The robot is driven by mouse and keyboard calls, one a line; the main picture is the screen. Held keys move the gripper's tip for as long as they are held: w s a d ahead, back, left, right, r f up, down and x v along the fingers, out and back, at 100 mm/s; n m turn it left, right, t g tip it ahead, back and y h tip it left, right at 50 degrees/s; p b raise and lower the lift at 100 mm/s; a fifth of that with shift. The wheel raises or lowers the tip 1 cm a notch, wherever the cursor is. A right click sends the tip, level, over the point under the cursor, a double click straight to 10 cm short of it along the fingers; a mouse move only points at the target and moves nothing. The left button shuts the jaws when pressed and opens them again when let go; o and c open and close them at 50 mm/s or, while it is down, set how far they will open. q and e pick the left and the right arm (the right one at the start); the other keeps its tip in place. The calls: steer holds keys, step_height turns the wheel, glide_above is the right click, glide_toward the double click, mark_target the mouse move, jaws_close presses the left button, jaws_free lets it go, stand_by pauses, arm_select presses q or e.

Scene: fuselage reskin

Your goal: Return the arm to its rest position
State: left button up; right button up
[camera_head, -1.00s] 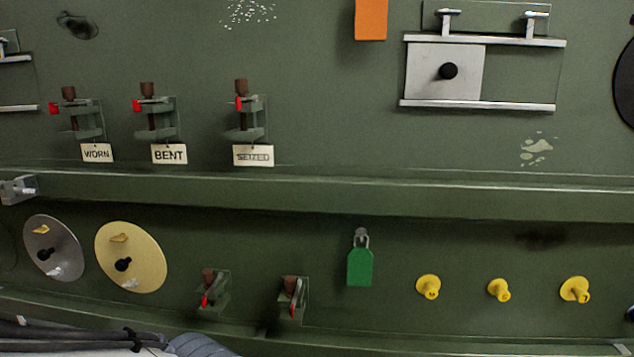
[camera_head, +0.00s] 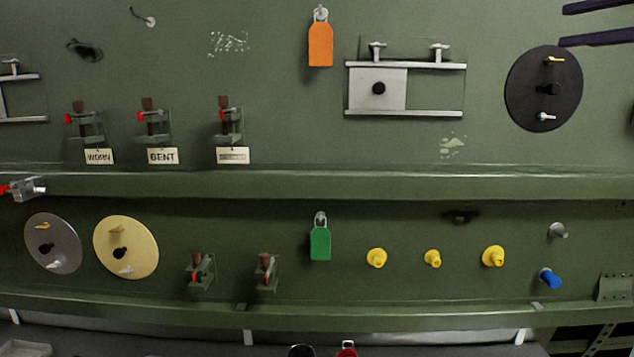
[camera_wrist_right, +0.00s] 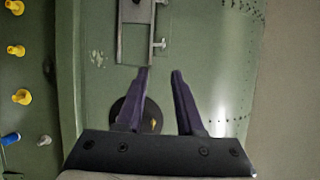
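My right gripper (camera_head: 597,23) enters at the upper right corner of the head view, its two dark fingers apart with nothing between them. In the right wrist view the same gripper (camera_wrist_right: 160,72) is open and empty, in front of the green panel (camera_wrist_right: 95,90). A black disc (camera_head: 544,88) with a yellow tab and a dark knob is on the panel just below and left of the fingers. It also shows in the wrist view, partly hidden behind a finger (camera_wrist_right: 150,117). My left gripper is not in view.
A rail frame with a sliding plate (camera_head: 378,90) is left of the disc. Orange (camera_head: 320,45) and green (camera_head: 320,243) tags, yellow plugs (camera_head: 376,258), a blue plug (camera_head: 550,278), labelled clamps (camera_head: 153,122) and two more discs (camera_head: 125,247) are on the panel. A ledge (camera_head: 300,184) runs across.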

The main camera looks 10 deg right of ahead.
steer(key=w+a+f+n+g+y, duration=0.1)
steer(key=w+a+f+g, duration=0.1)
steer(key=w+a+f, duration=0.35)
steer(key=w+a+f+g+y, duration=0.25)
steer(key=w+f, duration=0.35)
steer(key=f, duration=0.3)
steer(key=w+a+f+n+g+b, duration=0.15)
steer(key=a+f+n+g, duration=0.5)
steer(key=a+f, duration=1.15)
steer(key=s+a+f+n+g+h, duration=0.1)
steer(key=s+a+f+n+g, duration=0.45)
steer(key=s+a+f, duration=0.6)
steer(key=s+f+n+g+h+b, duration=0.1)
steer(key=s+f+n+h, duration=0.3)
steer(key=s+f+n, duration=0.6)
step_height(320, 180, down, 4)
steer(key=shift+s+f+n+h, duration=0.2)
steer(key=shift+s+n+h, duration=0.15)
steer(key=shift+s, duration=0.9)
